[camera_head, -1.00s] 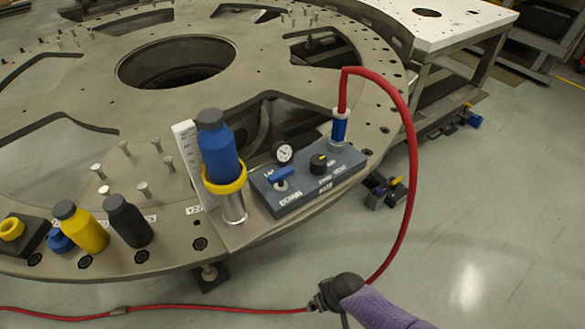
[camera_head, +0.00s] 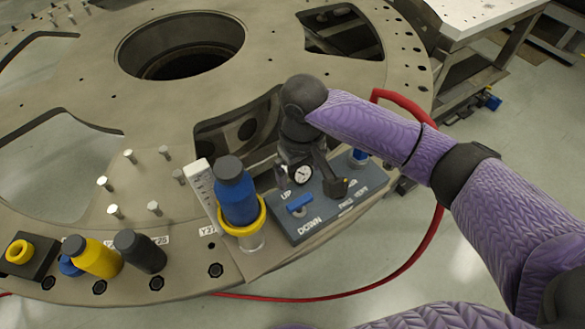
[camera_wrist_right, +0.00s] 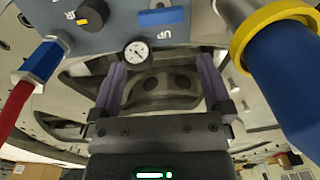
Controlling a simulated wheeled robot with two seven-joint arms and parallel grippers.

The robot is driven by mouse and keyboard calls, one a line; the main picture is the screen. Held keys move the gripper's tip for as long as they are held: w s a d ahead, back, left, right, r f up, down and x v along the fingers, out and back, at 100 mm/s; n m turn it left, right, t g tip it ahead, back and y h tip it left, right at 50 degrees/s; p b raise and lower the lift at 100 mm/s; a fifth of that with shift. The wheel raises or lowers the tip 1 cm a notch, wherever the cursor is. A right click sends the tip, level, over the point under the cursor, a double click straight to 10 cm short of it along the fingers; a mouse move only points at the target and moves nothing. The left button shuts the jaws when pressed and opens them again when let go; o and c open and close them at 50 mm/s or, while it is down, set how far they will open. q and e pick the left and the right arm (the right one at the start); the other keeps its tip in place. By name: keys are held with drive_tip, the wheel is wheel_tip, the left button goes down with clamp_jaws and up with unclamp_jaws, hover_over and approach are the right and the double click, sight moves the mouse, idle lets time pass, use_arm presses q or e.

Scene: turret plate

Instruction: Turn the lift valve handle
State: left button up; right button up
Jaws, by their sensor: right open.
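The lift valve handle is a blue lever (camera_head: 300,203) on the grey control panel (camera_head: 322,222), between the UP and DOWN labels. It lies near the panel's left end. In the right wrist view the blue handle (camera_wrist_right: 160,17) is at the top edge, beyond the fingers. My right gripper (camera_head: 306,168) is above the panel's far edge, by the pressure gauge (camera_head: 302,174). Its fingers (camera_wrist_right: 160,65) are apart with nothing between them, and it is apart from the handle. My left gripper is not in view.
A blue bottle (camera_head: 236,195) in a yellow ring stands left of the panel. A black knob (camera_head: 335,187) and a blue hose fitting (camera_head: 358,157) are to the right. A red hose (camera_head: 430,235) loops around the right side.

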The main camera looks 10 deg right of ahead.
sight(300, 201)
drive_tip(key=f+b, duration=0.1)
drive_tip(key=f, duration=0.2)
drive_tip(key=f+b, duration=0.1)
drive_tip(key=f, duration=0.2)
drive_tip(key=f+b, duration=0.1)
drive_tip(key=f, duration=0.2)
drive_tip(key=shift+s+f, duration=0.25)
drive_tip(key=shift+f, duration=0.15)
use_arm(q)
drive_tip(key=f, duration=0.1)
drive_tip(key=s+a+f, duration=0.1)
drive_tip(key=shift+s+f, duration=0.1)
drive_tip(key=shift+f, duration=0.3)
use_arm(e)
drive_tip(key=shift+c, duration=0.3)
drive_tip(key=c, duration=0.9)
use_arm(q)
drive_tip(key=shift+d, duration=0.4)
use_arm(e)
drive_tip(key=shift+o, duration=0.2)
